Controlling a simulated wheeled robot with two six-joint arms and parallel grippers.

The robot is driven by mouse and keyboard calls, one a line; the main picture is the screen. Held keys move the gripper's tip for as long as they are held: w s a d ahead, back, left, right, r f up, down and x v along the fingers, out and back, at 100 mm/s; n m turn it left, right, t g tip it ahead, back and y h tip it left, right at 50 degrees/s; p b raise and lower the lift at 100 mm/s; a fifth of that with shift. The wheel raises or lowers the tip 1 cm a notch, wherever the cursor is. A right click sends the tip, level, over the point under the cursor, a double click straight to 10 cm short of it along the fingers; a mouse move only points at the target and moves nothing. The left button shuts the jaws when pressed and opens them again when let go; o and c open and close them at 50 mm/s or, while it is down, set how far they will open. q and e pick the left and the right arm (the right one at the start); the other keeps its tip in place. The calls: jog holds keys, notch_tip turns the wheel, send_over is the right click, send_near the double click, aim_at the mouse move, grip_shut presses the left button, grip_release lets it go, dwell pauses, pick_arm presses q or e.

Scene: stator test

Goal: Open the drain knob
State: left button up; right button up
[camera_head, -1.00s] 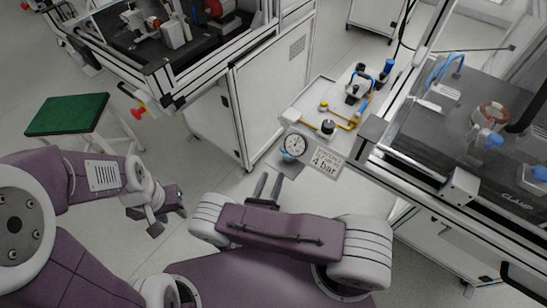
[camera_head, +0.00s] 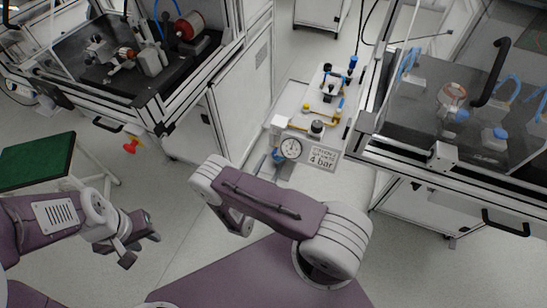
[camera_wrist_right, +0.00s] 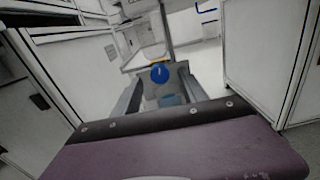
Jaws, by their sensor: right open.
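A blue round knob (camera_wrist_right: 159,72) with a small white mark shows in the right wrist view, between the tips of my right gripper (camera_wrist_right: 160,75). Its fingers are spread, and I cannot tell whether they touch it. A pale blue part (camera_wrist_right: 172,99) lies nearer the palm. In the head view, a blue part (camera_head: 277,157) sits below a round gauge (camera_head: 290,148), and my right arm hides most of the right gripper. I cannot tell which blue part is the drain knob. My left gripper (camera_head: 140,248) hangs open and empty over the floor.
A "4 bar" sign (camera_head: 322,158) stands beside the gauge. A white panel (camera_head: 298,97) with yellow pipes and valves is behind it. Framed cabinets flank the narrow gap, with a clear-covered station (camera_head: 470,110) at right. A green-topped stand (camera_head: 38,157) is at left.

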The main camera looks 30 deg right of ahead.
jog(key=shift+x, duration=1.5)
grip_shut()
jog(key=shift+n, duration=0.8)
grip_release()
send_near(275, 156)
jog(key=shift+r+p, duration=0.1)
jog(key=shift+p, duration=0.2)
